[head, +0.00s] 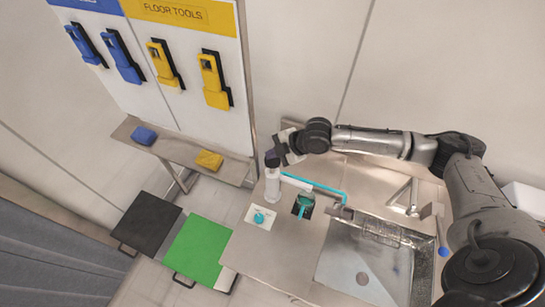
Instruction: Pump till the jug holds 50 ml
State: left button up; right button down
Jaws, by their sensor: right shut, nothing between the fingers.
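A white pump (272,185) with a dark top stands near the left edge of the steel counter. A spout runs right from it, white and then teal. A teal jug (304,203) stands on a dark square just below the spout in the picture. Its liquid level is too small to read. My right gripper (278,156) is shut and empty, close to the dark top of the pump. I cannot tell whether it touches. My left gripper is not in view.
A small teal item (259,217) sits on a pale card left of the jug. A sink (362,278) lies to the right. A shelf (222,172) holds a blue and a yellow block. Green (198,248) and black (146,226) lids are at lower left.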

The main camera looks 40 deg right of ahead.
jog(key=shift+r+p, duration=0.7)
jog(key=shift+r, duration=0.05)
notch_tip(320, 180, up, 4)
jog(key=p, duration=0.3)
jog(key=shift+f, duration=0.15)
jog(key=shift+f, duration=0.1)
dwell(0.3)
